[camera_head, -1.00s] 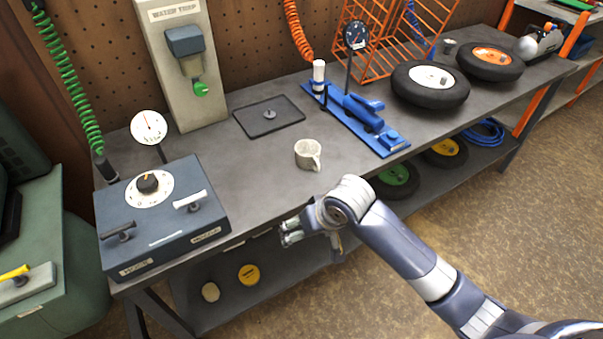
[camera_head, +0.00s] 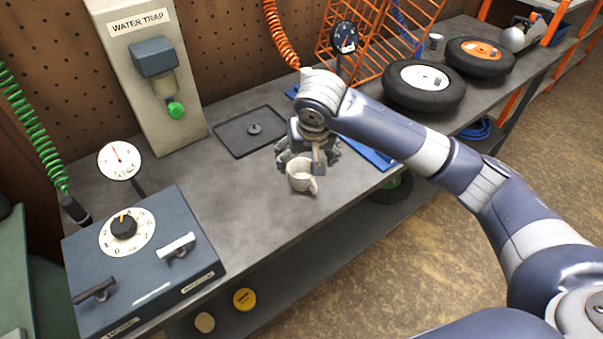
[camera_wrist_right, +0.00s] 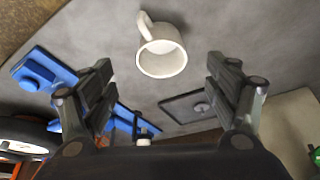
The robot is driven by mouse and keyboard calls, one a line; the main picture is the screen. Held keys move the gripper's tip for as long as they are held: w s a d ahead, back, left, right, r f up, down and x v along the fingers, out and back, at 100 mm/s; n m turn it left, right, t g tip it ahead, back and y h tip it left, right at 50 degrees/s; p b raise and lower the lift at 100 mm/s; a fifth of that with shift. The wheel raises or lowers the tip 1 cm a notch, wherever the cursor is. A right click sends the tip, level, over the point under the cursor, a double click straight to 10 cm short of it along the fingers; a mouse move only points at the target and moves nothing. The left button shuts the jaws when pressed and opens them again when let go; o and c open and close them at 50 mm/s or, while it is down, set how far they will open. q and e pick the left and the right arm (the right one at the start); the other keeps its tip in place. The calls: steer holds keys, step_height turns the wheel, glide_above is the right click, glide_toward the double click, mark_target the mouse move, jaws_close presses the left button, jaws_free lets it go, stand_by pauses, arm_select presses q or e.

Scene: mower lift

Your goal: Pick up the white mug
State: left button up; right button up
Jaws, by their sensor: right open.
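The white mug (camera_head: 301,176) stands upright on the grey workbench, near its front edge. Its handle points to the lower right in the head view. My right gripper (camera_head: 309,160) is just above and behind the mug, its fingers pointing down and partly covering the mug's rim. In the right wrist view the mug (camera_wrist_right: 161,52) lies beyond the fingertips, between the lines of the two fingers. The right gripper (camera_wrist_right: 160,75) is open and empty there. My left gripper is in neither view.
A dark control box (camera_head: 144,262) stands on the bench at left. A black tray (camera_head: 250,131) lies behind the mug. A blue tool (camera_wrist_right: 75,90) lies beside it. The bench between box and mug is clear.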

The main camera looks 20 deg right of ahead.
mark_target(303, 175)
steer(key=x, duration=0.3)
steer(key=shift+f, duration=0.35)
steer(key=shift+w+f, duration=0.2)
steer(key=shift+f, duration=0.4)
steer(key=x, duration=0.3)
steer(key=shift+s+f+p, duration=0.15)
steer(key=shift+f+p, duration=0.2)
steer(key=shift+f, duration=0.35)
steer(key=shift+c, duration=0.5)
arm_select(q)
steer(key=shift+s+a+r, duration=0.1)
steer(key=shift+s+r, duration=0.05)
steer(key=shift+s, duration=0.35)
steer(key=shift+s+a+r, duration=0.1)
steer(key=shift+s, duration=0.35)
arm_select(e)
steer(key=c, duration=1.1)
